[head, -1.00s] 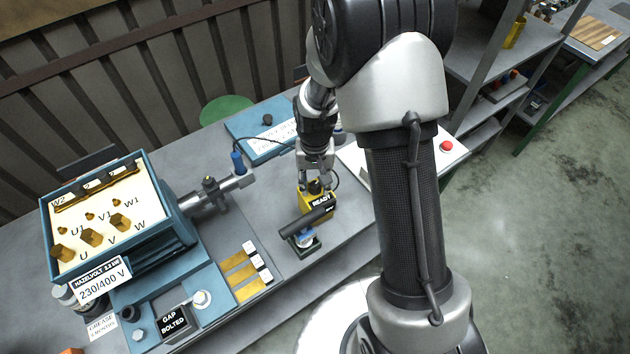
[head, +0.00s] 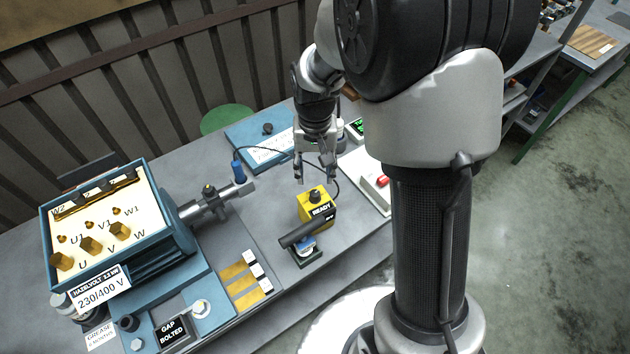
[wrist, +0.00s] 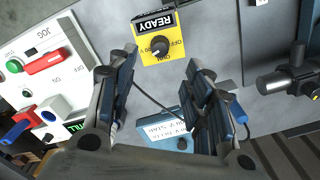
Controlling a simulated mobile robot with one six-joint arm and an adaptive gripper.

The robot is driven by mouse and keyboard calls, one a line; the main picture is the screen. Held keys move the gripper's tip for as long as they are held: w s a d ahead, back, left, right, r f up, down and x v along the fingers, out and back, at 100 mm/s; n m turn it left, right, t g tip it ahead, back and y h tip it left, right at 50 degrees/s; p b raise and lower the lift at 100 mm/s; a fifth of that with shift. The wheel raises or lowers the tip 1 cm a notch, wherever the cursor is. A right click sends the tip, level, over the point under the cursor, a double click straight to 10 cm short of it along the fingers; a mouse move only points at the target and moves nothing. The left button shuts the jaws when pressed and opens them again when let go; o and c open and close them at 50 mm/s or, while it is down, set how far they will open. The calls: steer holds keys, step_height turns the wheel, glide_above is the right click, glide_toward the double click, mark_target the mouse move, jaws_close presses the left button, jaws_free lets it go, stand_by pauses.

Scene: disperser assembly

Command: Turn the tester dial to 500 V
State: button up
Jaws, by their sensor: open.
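The yellow tester (head: 322,215) stands on the bench with a label or display reading READY and a black dial (head: 316,196) on top. In the wrist view the tester (wrist: 148,52) is upside down, and its dial (wrist: 159,49) has small markings around it, including OFF; I cannot tell for sure which mark the dial points at. My gripper (head: 316,180) is open and empty above the tester, apart from the dial. In the wrist view its fingers (wrist: 150,75) are spread, with the dial beyond the tips.
A black cylindrical tool on a small stand (head: 306,250) lies in front of the tester. The motor with terminal box (head: 160,250) is at left. A blue case (head: 250,140) lies behind. A white panel (head: 360,165) with a red control is at right. A dark cable runs by the tester.

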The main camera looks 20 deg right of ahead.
step_height(320, 180, up, 3)
steer(key=shift+f, duration=0.15)
